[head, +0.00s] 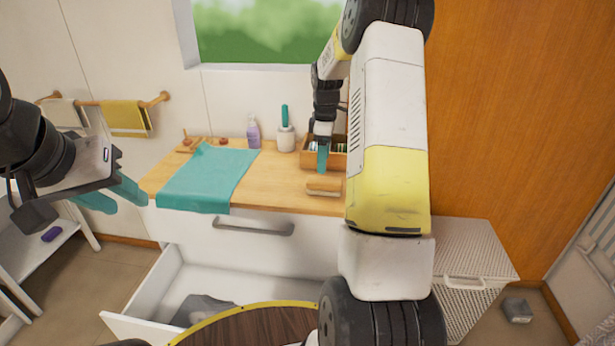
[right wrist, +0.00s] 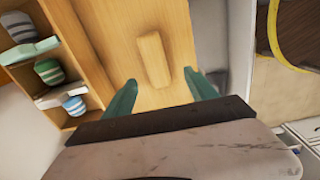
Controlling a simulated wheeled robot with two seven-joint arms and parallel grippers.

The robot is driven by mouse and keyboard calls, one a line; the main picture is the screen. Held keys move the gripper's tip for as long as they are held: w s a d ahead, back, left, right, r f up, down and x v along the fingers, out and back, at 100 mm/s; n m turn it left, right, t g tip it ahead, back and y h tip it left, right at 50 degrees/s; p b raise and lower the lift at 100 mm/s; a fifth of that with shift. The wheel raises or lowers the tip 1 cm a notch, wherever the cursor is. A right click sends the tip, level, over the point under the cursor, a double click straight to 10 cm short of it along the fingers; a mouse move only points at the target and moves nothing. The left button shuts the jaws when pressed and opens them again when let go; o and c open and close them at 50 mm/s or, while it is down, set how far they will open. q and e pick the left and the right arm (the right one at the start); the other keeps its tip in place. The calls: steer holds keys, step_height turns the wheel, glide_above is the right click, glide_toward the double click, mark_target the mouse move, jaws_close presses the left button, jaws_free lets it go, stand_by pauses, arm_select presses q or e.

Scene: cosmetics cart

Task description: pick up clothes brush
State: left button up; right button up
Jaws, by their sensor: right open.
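The clothes brush (head: 323,187) lies on the wooden counter (head: 290,176) near its front edge, with a wooden back and pale bristles beneath. In the right wrist view the brush (right wrist: 153,60) lies just beyond and between the fingertips. My right gripper (head: 323,160) is above the brush, apart from it; in the wrist view its teal fingers (right wrist: 160,85) are spread with nothing between them. My left gripper (head: 130,196) is at the left, away from the counter, its teal fingers apart and empty.
A wooden organizer box (right wrist: 78,95) with striped rolled items stands beside the brush. A teal cloth (head: 208,178), a purple bottle (head: 253,132) and a white holder (head: 286,139) are on the counter. An open drawer (head: 150,297) sticks out below.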

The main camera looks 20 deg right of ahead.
mark_target(324, 179)
steer(key=shift+w+d+f, duration=0.2)
steer(key=shift+f, duration=0.3)
steer(key=shift+w+d+f, duration=0.15)
steer(key=shift+d+f, duration=0.05)
steer(key=shift+f, duration=0.3)
step_height(324, 179, down, 8)
steer(key=shift+r, duration=0.25)
jaws_close()
steer(key=shift+r, duration=0.1)
steer(key=shift+r, duration=0.55)
step_height(324, 179, up, 2)
steer(key=shift+w+r, duration=0.1)
steer(key=shift+r, duration=0.05)
steer(key=s+a, duration=0.3)
steer(key=s, duration=0.4)
steer(key=s+a+r, duration=0.1)
steer(key=s+a, duration=0.3)
steer(key=s, duration=0.3)
steer(key=shift+s+r, duration=0.25)
steer(key=shift+s, duration=0.05)
